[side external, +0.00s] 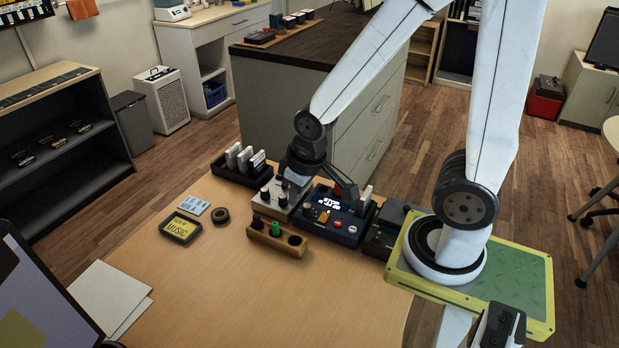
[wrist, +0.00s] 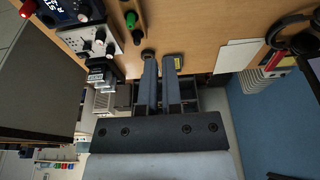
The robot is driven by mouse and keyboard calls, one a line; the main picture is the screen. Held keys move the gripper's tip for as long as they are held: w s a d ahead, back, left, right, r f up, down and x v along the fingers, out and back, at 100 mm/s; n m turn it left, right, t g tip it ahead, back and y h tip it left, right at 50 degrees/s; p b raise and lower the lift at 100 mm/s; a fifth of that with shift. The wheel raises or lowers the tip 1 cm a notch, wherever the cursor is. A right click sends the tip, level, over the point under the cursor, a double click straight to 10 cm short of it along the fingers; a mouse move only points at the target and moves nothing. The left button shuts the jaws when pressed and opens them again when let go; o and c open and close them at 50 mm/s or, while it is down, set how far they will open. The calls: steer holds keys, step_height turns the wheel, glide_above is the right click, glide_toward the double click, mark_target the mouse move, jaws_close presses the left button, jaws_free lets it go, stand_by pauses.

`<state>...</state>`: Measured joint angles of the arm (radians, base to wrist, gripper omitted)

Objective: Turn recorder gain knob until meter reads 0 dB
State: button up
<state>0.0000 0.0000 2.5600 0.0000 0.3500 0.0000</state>
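The recorder, a dark blue box (side external: 345,232), stands at the table's back edge in the side view. My gripper (wrist: 161,60) shows two dark fingers with a narrow gap, empty.
A grey box with black knobs (side external: 280,196) stands left of the recorder. A wooden holder (side external: 262,236) with a green peg is in front. A tape roll (side external: 220,215) and a yellow-labelled case (side external: 181,228) lie to the left.

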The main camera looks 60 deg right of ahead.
steer(key=o, duration=0.7)
steer(key=shift+w+d, duration=0.15)
steer(key=shift+o, duration=0.5)
steer(key=shift+w+d+f, duration=0.2)
steer(key=shift+w+d, duration=0.05)
steer(key=n+g, duration=0.1)
steer(key=g, duration=0.2)
glide_above(307, 206)
step_height(307, 206, down, 13)
steer(key=shift+w+f, duration=0.1)
steer(key=shift+f, duration=0.05)
steer(key=shift+d+f, duration=0.15)
steer(key=shift+d, duration=0.1)
steer(key=shift+f, duration=0.2)
steer(key=shift+a+f, duration=0.15)
steer(key=shift+f, duration=3.55)
